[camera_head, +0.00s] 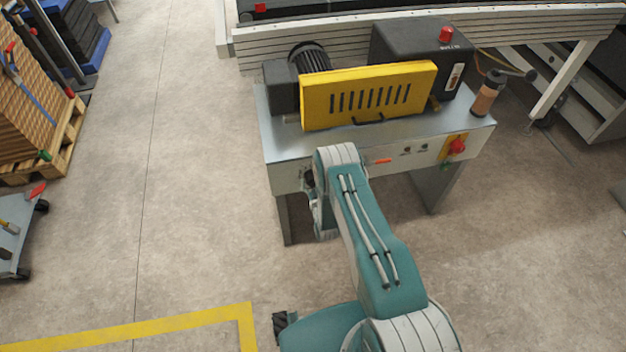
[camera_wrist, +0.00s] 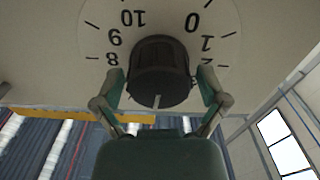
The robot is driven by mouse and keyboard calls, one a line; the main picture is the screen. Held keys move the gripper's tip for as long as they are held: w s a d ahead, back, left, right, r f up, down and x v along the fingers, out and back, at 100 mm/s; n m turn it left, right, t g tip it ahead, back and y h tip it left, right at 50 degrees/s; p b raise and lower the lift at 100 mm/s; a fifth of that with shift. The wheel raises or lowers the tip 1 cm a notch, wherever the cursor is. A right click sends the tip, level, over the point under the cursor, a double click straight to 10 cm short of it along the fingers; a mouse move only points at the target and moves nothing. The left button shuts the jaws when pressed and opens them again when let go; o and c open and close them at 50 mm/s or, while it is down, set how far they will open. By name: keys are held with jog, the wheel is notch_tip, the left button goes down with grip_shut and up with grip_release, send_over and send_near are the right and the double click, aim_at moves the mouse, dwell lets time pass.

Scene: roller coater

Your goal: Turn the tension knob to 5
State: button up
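In the wrist view, the dark round tension knob (camera_wrist: 160,72) stands out from a pale dial plate (camera_wrist: 165,20). The marks 8, 9, 10, 0, 1 and 2 show around it; the marks on the lower side are hidden. A white pointer line on the knob points down in the picture, opposite the gap between 10 and 0. My gripper (camera_wrist: 160,80) has one finger on each side of the knob, apart from each other, with small gaps seeming to show beside it. Contact is unclear. In the head view, my arm hides the knob and most of the gripper.
The roller coater table (camera_head: 285,143) carries a yellow guard (camera_head: 368,92), a motor and a black box with a red button (camera_head: 446,34). A red switch (camera_head: 457,146) and an orange-brown cylinder (camera_head: 487,95) are at right.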

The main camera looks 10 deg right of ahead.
jog(key=c, duration=0.5)
jog(key=shift+c, duration=0.2)
jog(key=shift+n, duration=0.3)
jog(key=shift+n, duration=0.3)
jog(key=o, duration=1)
jog(key=shift+o, duration=0.2)
